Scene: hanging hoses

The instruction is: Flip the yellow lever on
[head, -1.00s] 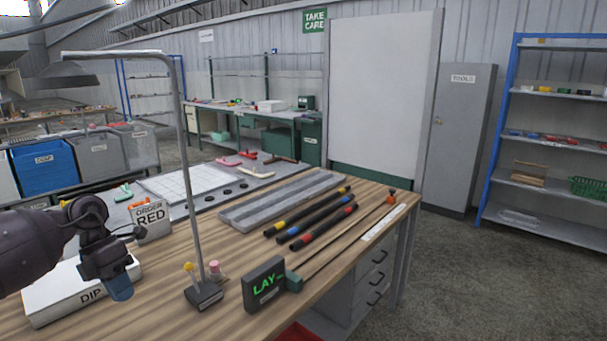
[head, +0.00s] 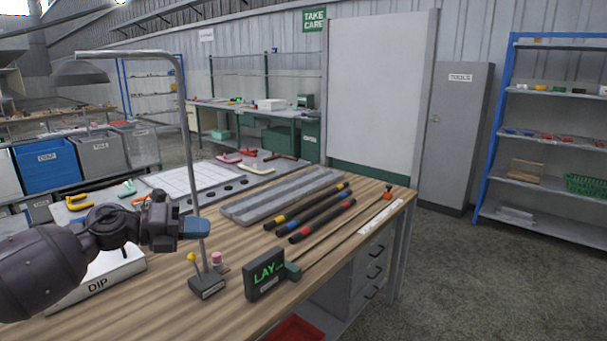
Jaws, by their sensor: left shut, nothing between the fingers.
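The yellow lever (head: 191,257) is a small yellow-tipped stick. It stands on a dark base block (head: 207,287) at the foot of a grey bent pole (head: 188,150) on the wooden bench. A pink knob (head: 216,258) sits beside it on the right. My left gripper (head: 197,228) has blue fingertips, shut and empty. In the picture it is just above the lever and covers part of the pole; I cannot tell whether it touches the pole. My right gripper is not in view.
A dark display reading LAY (head: 266,275) stands right of the base. A white DIP box (head: 100,280) lies under my left arm. Black hoses with coloured bands (head: 320,222) and a grey channelled tray (head: 283,197) lie behind. A red bin (head: 295,330) is below the front edge.

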